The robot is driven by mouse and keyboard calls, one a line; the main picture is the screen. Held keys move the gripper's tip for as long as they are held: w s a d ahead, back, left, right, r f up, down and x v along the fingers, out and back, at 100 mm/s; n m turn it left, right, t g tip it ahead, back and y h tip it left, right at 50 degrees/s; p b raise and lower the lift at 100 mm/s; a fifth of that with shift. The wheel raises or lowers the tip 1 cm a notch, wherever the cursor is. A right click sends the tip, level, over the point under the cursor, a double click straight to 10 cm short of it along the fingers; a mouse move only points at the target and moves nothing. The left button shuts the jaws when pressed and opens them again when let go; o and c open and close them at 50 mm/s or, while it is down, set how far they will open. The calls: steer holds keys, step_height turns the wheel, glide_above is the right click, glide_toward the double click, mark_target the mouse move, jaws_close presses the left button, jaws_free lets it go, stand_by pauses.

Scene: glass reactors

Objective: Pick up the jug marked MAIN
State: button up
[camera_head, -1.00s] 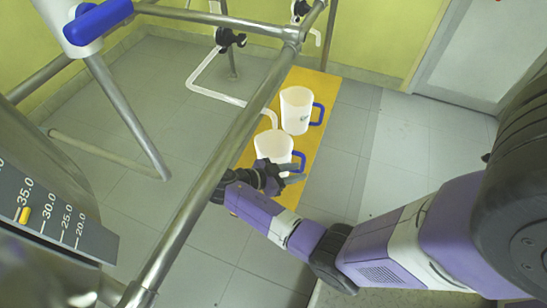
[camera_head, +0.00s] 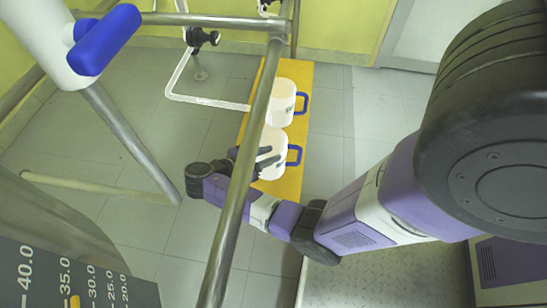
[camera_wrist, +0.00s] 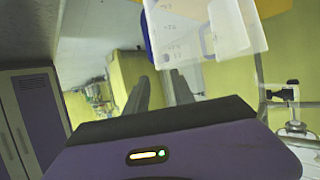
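Two white jugs with blue handles stand upright on a yellow platform (camera_head: 290,181). The far jug (camera_head: 281,98) has a small dark marking, too small to read. The near jug (camera_head: 272,140) shows no readable word; a metal pole and my gripper hide part of it. My gripper (camera_head: 271,160) is at the near jug's front side, fingers pointing right towards its blue handle (camera_head: 294,155). In the wrist view my two dark fingers (camera_wrist: 160,92) are apart with nothing between them. A translucent jug with faint marks (camera_wrist: 180,38) appears above them there; I cannot tell whether they touch it.
A metal frame pole (camera_head: 235,190) runs between my camera and the jugs, close to my arm. A white pipe (camera_head: 205,101) bends along the floor left of the platform. A blue-handled valve (camera_head: 105,40) is at upper left. Tiled floor is clear right of the platform.

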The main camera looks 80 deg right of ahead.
mark_target(284, 151)
steer(key=x, duration=0.4)
steer(key=shift+f+b, duration=0.4)
steer(key=shift+s, duration=0.1)
jaws_close()
stand_by(0.9)
